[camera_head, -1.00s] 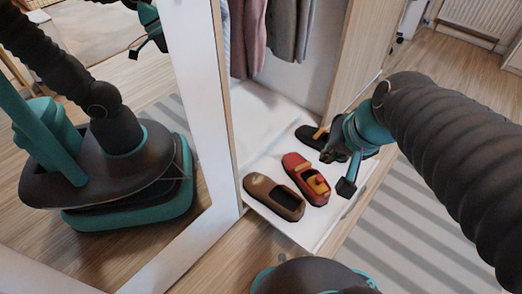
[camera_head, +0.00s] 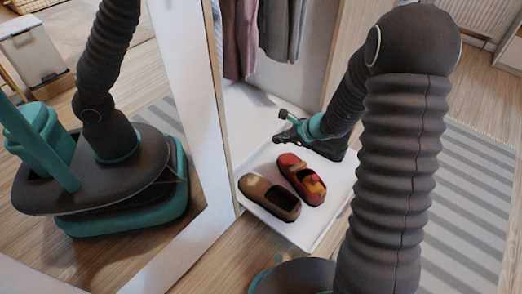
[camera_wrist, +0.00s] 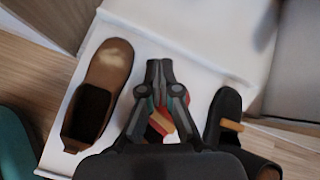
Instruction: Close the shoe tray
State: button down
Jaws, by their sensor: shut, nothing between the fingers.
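The white shoe tray (camera_head: 243,150) is pulled out at the foot of the wardrobe, its front corner over the wood floor. On it lie a brown shoe (camera_head: 270,197), a red shoe (camera_head: 301,178) and a black shoe (camera_wrist: 226,112). In the head view the black shoe is mostly hidden by my wrist. My gripper (camera_head: 283,124) is over the tray, behind the red shoe. In the wrist view my gripper (camera_wrist: 159,69) has its fingers together and empty, above the tray between the brown and black shoes. It partly covers the red shoe. I cannot tell whether the fingertips touch the tray.
Clothes (camera_head: 285,35) hang above the tray. A white-framed mirror (camera_head: 185,100) stands at left and shows my reflection. A wooden wardrobe panel (camera_head: 343,50) rises at right behind my arm. A striped rug (camera_head: 465,190) lies on the floor at right.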

aim_at(255, 153)
jog(key=w+d+f+m+h, duration=0.1)
jog(key=w+d+f+m, duration=0.15)
jog(key=f+m, duration=0.65)
jog(key=w+a+f+n, duration=0.1)
jog(key=a+f, duration=0.1)
jog(key=f, duration=0.1)
jog(key=w+a+f+n+b, duration=0.1)
jog(key=w+a+f, duration=0.1)
jog(key=f, duration=0.1)
jog(key=w+a+f+n, duration=0.1)
jog(key=a+f, duration=0.1)
jog(key=f, duration=0.2)
jog(key=shift+w+t, duration=0.35)
jog(key=shift+t, duration=0.05)
jog(key=shift+w+a+r, duration=0.1)
jog(key=shift+w+a, duration=0.65)
jog(key=shift+a, duration=0.15)
jog(key=shift+w+a, duration=0.55)
jog(key=shift+a, duration=0.1)
